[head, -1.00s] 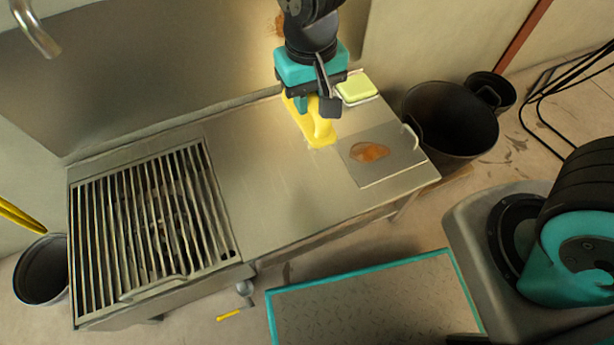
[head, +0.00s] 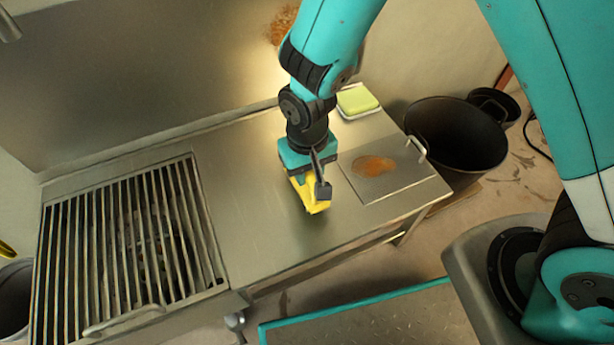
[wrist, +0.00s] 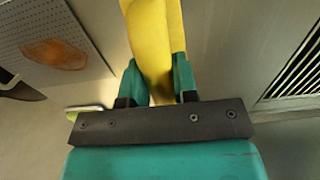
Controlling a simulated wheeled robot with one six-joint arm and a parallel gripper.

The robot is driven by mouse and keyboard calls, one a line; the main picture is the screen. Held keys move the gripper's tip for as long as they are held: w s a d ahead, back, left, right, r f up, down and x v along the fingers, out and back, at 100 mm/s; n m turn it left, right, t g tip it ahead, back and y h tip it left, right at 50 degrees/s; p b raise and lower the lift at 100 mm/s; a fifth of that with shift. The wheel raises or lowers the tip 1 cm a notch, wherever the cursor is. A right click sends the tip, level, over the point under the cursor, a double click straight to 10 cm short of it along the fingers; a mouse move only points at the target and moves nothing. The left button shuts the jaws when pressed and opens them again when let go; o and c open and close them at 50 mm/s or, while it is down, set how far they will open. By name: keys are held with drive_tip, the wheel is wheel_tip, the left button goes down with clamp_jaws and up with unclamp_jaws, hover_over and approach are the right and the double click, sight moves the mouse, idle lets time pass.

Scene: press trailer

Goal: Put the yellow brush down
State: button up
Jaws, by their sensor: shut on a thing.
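The yellow brush (head: 314,196) is in my gripper (head: 312,184), low over the middle of the steel counter (head: 258,205) in the head view. I cannot tell whether the brush touches the counter. In the wrist view the yellow brush (wrist: 156,45) stands between the two teal fingers of my gripper (wrist: 158,88), which are shut on it. My gripper hides part of the brush in the head view.
A slatted grill (head: 125,250) takes up the counter's left. A plate with an orange-brown stain (head: 400,187) lies on the right. A green sponge on a white dish (head: 357,101) sits at the back. A dark bin (head: 455,135) stands beyond the right end. Counter left of the brush is clear.

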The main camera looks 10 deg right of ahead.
drive_tip(key=shift+f, duration=0.5)
drive_tip(key=shift+f, duration=0.15)
drive_tip(key=o, duration=0.8)
drive_tip(key=shift+o, duration=0.2)
